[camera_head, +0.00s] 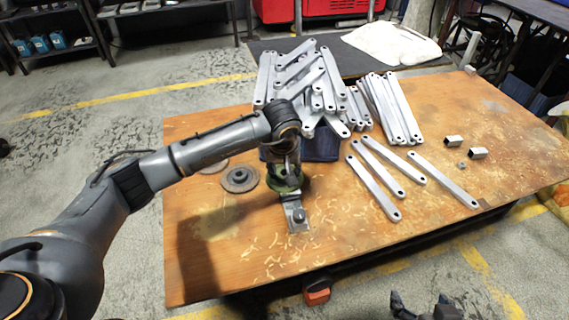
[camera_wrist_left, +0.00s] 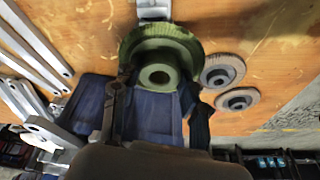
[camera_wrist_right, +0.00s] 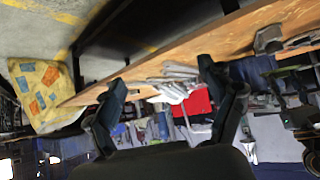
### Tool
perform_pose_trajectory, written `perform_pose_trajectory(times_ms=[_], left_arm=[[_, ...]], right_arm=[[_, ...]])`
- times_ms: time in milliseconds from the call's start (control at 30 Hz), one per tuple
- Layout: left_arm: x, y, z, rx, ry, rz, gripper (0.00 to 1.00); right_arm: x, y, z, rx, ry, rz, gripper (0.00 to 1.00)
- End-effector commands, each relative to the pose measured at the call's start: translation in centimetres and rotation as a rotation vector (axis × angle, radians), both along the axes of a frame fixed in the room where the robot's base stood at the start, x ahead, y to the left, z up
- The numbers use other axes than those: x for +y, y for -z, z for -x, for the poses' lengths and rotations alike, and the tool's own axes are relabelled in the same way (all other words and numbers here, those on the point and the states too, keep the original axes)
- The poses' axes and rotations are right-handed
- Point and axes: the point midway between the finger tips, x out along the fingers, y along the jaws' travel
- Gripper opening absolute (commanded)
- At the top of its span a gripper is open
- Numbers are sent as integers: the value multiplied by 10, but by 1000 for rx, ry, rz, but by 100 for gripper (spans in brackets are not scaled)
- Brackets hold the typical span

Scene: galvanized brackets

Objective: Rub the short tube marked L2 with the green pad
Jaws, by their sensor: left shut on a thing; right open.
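My left gripper (camera_head: 285,168) is shut on the round green pad (camera_head: 284,186), which has a raised centre hub. In the left wrist view the pad (camera_wrist_left: 160,45) sits between the two fingers. It is by a small metal bracket (camera_head: 297,217) at the table's middle; I cannot tell if they touch. Two short square tubes, one further back (camera_head: 453,142) and one nearer (camera_head: 477,153), lie on the right part of the table, away from the left gripper. No L2 mark is readable on either. My right gripper (camera_wrist_right: 166,103) is open and empty, off the table's front edge.
Long flat galvanized bars (camera_head: 300,85) are piled at the back of the wooden table (camera_head: 330,245). Two grey discs (camera_head: 240,179) lie left of the pad. A dark blue cloth (camera_head: 318,148) lies behind it. Shavings litter the front.

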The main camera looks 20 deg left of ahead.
Motion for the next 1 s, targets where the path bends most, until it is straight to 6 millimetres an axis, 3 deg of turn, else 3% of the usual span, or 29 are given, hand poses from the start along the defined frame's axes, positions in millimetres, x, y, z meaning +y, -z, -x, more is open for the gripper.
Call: perform_pose_trajectory(times_ms=[633, 1000], left_arm=[[1, -18, 0, -2, -6, -1, 18], [1, -19, 0, -1, -6, -1, 18]], right_arm=[[-17, 25, 48, 258, 20, 56, 82], [-18, 28, 53, 286, 22, 62, 82]])
